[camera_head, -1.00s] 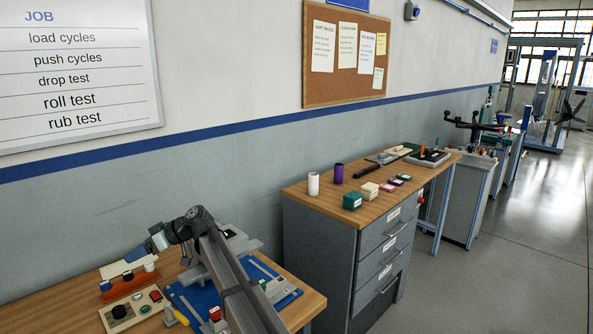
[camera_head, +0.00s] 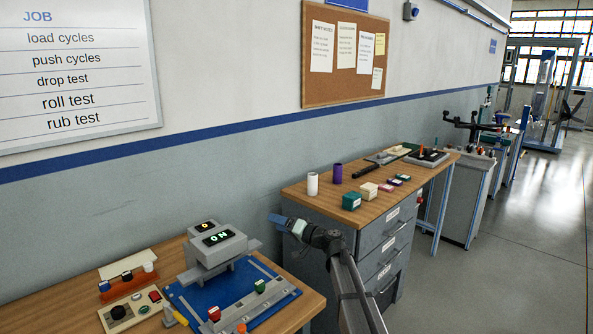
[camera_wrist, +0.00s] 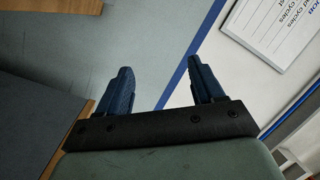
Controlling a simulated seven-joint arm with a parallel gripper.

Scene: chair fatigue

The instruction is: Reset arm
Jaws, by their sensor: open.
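My gripper (camera_head: 274,219) is in the head view, between the left bench and the grey drawer cabinet, raised above the bench's right end. Its blue fingers point left toward the wall. In the wrist view my gripper (camera_wrist: 163,88) shows two blue fingers spread apart with nothing between them. Beyond them are the grey wall, its blue stripe and part of the job whiteboard (camera_wrist: 275,30).
The left bench (camera_head: 308,306) holds a grey device (camera_head: 215,250) with a display reading ON, a blue plate (camera_head: 215,293) and a control box (camera_head: 125,312). The drawer cabinet (camera_head: 330,225) carries a white cylinder (camera_head: 312,184), a purple cylinder (camera_head: 337,173) and small boxes. Floor at right is clear.

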